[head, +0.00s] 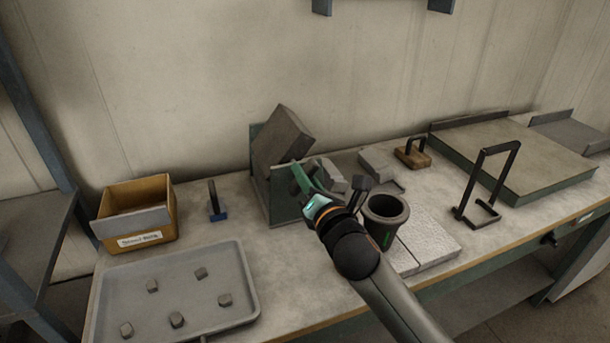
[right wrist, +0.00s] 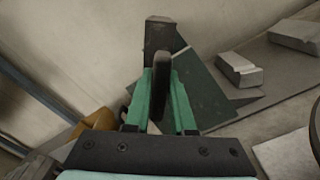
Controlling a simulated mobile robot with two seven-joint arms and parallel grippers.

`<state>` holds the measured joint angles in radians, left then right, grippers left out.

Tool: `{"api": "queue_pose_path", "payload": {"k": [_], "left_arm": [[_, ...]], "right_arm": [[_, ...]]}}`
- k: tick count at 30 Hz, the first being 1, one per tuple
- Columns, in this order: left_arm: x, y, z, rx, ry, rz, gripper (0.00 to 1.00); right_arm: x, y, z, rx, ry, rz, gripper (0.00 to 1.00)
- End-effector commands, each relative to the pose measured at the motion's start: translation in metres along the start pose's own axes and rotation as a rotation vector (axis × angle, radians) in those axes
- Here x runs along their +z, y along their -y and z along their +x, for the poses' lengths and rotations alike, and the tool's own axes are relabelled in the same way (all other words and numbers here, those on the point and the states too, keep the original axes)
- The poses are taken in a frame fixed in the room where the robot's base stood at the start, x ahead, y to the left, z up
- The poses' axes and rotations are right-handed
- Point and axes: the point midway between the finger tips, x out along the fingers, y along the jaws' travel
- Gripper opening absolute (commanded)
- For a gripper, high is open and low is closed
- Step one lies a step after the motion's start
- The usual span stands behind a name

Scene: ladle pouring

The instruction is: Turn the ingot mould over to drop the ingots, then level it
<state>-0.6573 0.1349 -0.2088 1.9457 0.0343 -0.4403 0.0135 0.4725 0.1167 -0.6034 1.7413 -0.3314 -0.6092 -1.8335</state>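The ingot mould (head: 283,135) is a dark grey block tilted steeply in a green stand (head: 285,208) at the middle of the bench. In the right wrist view the mould (right wrist: 162,35) rises beyond my fingers. My right gripper (head: 298,175) is at the mould's near side. In the right wrist view its green fingers (right wrist: 162,90) close around a dark bar, which looks like the mould's handle (right wrist: 162,75). Grey ingot-like blocks (head: 331,174) (head: 376,161) lie right of the stand; the mould's cavities are hidden. My left gripper is not in view.
A dark crucible (head: 386,216) stands close right of my right arm on pale slabs (head: 428,238). A metal tray (head: 248,285) with several small lumps and a cardboard box (head: 160,190) are at left. A black frame (head: 485,190) and large green-edged plate (head: 520,150) are at right.

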Motion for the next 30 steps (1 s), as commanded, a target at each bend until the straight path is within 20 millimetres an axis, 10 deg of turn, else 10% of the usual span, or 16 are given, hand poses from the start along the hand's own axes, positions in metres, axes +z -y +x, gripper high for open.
{"api": "queue_pose_path", "payload": {"k": [6, 30], "left_arm": [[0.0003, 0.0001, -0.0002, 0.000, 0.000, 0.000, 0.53], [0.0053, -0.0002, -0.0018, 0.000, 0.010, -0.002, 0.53]], "right_arm": [[-0.0002, 0.0000, -0.0002, 0.000, 0.000, 0.000, 0.00], [-0.0004, 0.0002, -0.0002, 0.000, -0.001, -0.001, 0.00]]}}
